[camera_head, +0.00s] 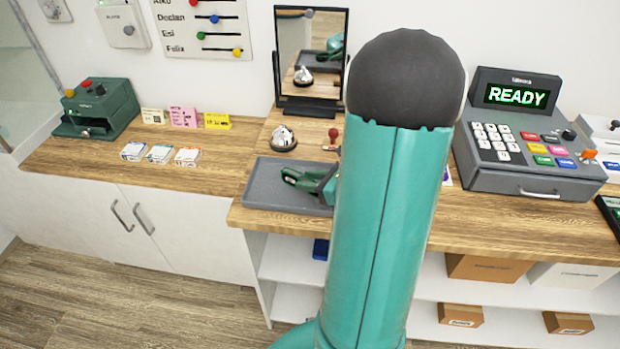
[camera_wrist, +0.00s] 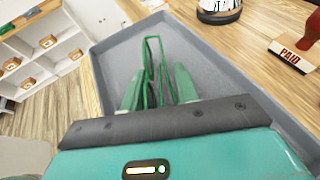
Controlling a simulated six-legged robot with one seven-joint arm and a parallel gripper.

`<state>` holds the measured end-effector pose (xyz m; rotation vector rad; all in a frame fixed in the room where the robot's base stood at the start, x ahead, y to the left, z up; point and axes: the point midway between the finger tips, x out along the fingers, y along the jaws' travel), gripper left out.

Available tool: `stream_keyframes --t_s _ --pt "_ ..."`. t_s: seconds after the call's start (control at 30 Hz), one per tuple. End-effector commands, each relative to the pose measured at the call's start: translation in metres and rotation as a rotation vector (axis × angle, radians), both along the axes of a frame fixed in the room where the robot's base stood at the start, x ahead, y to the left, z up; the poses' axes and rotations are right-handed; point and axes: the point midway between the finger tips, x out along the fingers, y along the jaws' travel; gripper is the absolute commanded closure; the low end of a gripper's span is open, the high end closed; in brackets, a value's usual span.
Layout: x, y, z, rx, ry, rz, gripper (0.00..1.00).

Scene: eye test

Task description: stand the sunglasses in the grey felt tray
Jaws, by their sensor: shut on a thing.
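The sunglasses show in the wrist view as a thin green frame (camera_wrist: 147,52) standing up between my two green fingers. My gripper (camera_wrist: 158,88) is shut on them. The grey felt tray (camera_wrist: 108,62) lies below and around them; whether the sunglasses touch its floor I cannot tell. In the head view the tray (camera_head: 262,172) sits on the wooden counter, and my gripper (camera_head: 297,180) is low over its right part. My own arm covers the tray's right end there, and the sunglasses cannot be told from my fingers.
A service bell (camera_head: 283,138) and a mirror (camera_head: 312,60) stand behind the tray. A PAID stamp (camera_wrist: 295,50) is close beside it. A cash register (camera_head: 530,150) stands at the right. Several small cards and a green machine (camera_head: 97,108) are at the left. The counter's front edge is near the tray.

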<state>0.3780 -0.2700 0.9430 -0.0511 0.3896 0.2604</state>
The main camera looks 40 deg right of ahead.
Motion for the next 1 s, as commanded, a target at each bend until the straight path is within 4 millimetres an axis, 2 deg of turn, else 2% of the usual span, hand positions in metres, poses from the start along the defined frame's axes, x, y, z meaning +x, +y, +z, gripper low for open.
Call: stream_keyframes --t_s 0.17,0.2,0.3,0.67,0.77,1.0 --pt "0.0 0.0 -0.003 0.001 0.0 0.0 0.91" --pt "0.0 0.0 -0.003 0.001 0.0 0.0 0.68" --pt "0.0 0.0 -0.003 0.0 0.0 0.0 0.48" --pt "0.001 -0.002 0.001 -0.002 0.0 0.001 0.48" --pt "-0.008 -0.005 0.004 -0.002 -0.001 -0.002 0.48" --pt "-0.051 -0.017 0.023 -0.004 -0.002 -0.005 0.48"
